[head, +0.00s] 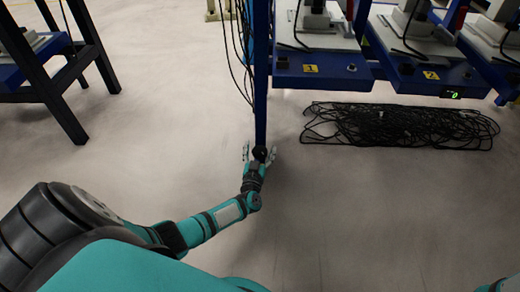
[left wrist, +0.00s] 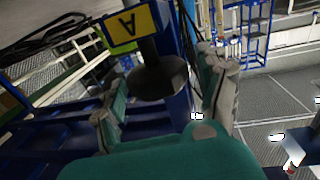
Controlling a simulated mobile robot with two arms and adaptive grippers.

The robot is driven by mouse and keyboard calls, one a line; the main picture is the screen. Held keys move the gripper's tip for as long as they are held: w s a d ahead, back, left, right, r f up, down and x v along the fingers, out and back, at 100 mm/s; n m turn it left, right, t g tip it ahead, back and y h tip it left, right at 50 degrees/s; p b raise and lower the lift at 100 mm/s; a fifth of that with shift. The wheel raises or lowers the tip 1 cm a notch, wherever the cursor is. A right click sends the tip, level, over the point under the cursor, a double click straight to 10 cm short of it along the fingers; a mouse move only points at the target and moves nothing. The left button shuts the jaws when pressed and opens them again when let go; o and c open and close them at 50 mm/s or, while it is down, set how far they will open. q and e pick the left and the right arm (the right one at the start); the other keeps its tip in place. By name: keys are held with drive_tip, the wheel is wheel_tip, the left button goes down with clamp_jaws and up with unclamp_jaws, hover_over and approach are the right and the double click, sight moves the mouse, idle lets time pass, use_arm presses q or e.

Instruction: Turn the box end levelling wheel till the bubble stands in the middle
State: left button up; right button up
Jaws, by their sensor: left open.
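A black round knob on a short stem, seemingly the levelling wheel (left wrist: 160,78), shows in the left wrist view below a yellow label with an upside-down A (left wrist: 127,25). It also shows small and dark in the head view (head: 260,153), at the lower end of a blue post (head: 261,80). My left gripper (head: 259,155) is open, with its fingers on either side of the knob. In the left wrist view the fingers (left wrist: 165,95) stand apart from it, with a gap on both sides. I cannot make out a bubble. My right gripper is not in view.
Blue benches with yellow labels 1 (head: 311,68) and 2 (head: 431,75) carry grey machines at the upper right. Coiled black cable (head: 400,125) lies below. A dark-legged table (head: 60,85) stands left. The floor around my left arm is clear.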

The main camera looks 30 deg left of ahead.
use_arm(q)
drive_tip(key=c, duration=1.2)
drive_tip(key=shift+a+m+t+h, duration=0.1)
drive_tip(key=shift+m+t+h, duration=0.25)
drive_tip(key=shift+h, duration=0.25)
drive_tip(key=shift+m+h, duration=0.45)
drive_tip(key=shift+h, duration=0.15)
drive_tip(key=o, duration=1.2)
drive_tip(key=v, duration=1.2)
drive_tip(key=shift+s+f, duration=0.1)
drive_tip(key=shift+f, duration=0.05)
